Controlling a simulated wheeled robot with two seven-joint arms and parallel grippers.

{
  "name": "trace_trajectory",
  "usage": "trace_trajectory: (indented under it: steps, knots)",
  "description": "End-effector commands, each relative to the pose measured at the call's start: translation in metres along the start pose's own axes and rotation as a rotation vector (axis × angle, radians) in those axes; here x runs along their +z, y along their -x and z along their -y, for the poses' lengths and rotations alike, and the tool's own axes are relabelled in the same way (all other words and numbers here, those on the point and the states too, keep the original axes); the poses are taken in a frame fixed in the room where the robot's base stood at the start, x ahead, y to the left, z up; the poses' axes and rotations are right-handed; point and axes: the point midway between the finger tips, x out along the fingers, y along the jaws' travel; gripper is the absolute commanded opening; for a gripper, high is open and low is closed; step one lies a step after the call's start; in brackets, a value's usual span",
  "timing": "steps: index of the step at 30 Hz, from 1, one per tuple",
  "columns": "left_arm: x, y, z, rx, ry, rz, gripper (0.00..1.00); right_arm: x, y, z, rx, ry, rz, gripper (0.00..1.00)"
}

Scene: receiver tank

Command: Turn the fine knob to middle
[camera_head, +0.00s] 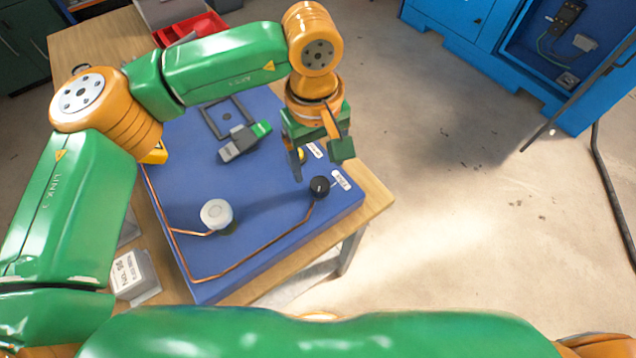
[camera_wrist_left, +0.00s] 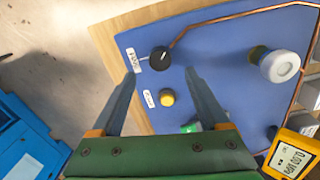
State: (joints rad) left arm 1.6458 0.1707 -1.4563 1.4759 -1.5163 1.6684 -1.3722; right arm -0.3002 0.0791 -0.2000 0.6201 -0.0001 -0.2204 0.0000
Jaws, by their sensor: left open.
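A black round knob (camera_head: 319,188) with a light pointer line sits near the right front edge of the blue panel (camera_head: 270,215). A white label (camera_head: 340,180) is beside it, its text too small to read surely. The black knob also shows in the left wrist view (camera_wrist_left: 159,58), just beyond and between the fingertips. A yellow knob (camera_wrist_left: 167,97) with its own label is between the fingers, nearer the palm. My left gripper (camera_head: 319,165) is open and empty above the panel, pointing down, apart from the black knob. My right gripper is not in view.
A white round knob (camera_head: 216,214) stands on the panel, with a copper pipe (camera_head: 240,265) along the front. A grey and green device (camera_head: 243,143) lies farther back. A yellow meter (camera_wrist_left: 291,155) is at the panel's side. Floor right of the table is clear.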

Motion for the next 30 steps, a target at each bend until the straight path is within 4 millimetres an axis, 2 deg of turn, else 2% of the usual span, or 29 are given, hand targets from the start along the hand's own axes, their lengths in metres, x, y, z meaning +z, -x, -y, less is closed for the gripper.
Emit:
trace_trajectory:
  steps: [3,9,13,18,27,30]
  knots:
    - [0.001,-0.019,0.001,-0.005,-0.001,0.004,0.78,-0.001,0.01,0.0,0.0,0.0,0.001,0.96]
    - [0.001,-0.053,0.001,-0.002,0.0,0.004,0.78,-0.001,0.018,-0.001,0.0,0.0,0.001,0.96]
    - [0.001,-0.061,0.0,-0.001,-0.001,0.002,0.78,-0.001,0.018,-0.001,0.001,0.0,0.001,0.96]
    - [0.001,-0.061,0.0,0.0,-0.001,0.001,0.78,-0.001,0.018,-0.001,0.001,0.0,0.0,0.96]
    - [0.0,-0.061,0.0,0.0,-0.001,0.001,0.0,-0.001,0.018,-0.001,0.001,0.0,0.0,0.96]
    - [0.0,-0.061,0.0,0.001,0.001,0.001,0.0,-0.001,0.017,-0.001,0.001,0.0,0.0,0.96]
